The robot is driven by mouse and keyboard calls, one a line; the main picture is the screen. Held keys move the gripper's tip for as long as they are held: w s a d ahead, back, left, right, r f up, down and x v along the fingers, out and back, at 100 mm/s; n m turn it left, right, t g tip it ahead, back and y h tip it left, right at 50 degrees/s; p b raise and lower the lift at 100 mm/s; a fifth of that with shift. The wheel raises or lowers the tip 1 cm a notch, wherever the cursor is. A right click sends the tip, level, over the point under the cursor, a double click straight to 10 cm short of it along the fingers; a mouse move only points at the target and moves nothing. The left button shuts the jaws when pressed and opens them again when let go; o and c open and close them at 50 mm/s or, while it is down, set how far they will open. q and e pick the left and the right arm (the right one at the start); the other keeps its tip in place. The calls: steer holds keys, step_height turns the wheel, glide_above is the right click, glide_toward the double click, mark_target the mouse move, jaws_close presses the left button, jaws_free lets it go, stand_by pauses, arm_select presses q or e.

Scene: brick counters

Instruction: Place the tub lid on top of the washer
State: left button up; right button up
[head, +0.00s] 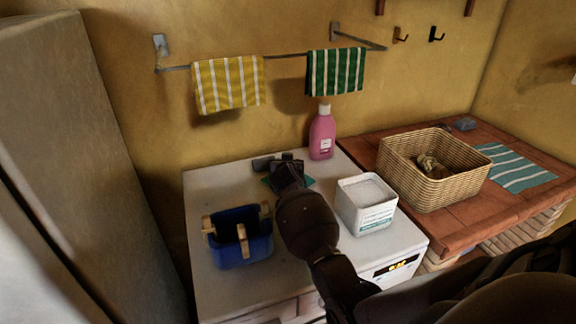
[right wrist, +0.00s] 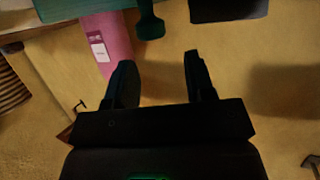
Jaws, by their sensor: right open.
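The white washer (head: 225,290) stands in the middle of the head view, with a lit display on its front. A flat teal piece, which looks like the tub lid (head: 304,182), shows beside and partly behind my right gripper at the back of the washer top. Teal also shows at the top of the right wrist view (right wrist: 85,8); contact with the washer top is unclear. My right gripper (head: 277,163) is open, with nothing between its fingers in the right wrist view (right wrist: 158,75). The white tub (head: 366,205) stands uncovered on the washer. My left gripper is out of view.
A blue caddy (head: 240,250) with tan parts stands front left on the washer. A pink bottle (head: 321,135) stands at the back. A wicker basket (head: 430,188) and striped cloth (head: 515,168) sit on the brick counter. Striped towels (head: 228,84) hang on a rail.

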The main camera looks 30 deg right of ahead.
steer(key=shift+s+f+p, duration=0.15)
steer(key=shift+f+p, duration=0.15)
steer(key=shift+f, duration=0.1)
steer(key=shift+a+r, duration=0.15)
steer(key=shift+r, duration=0.1)
steer(key=v, duration=0.3)
steer(key=p+v, duration=0.1)
steer(key=v, duration=0.2)
steer(key=shift+r, duration=0.35)
steer(key=shift+s+a+r, duration=0.2)
steer(key=shift+s+r, duration=0.05)
steer(key=shift+s, duration=0.15)
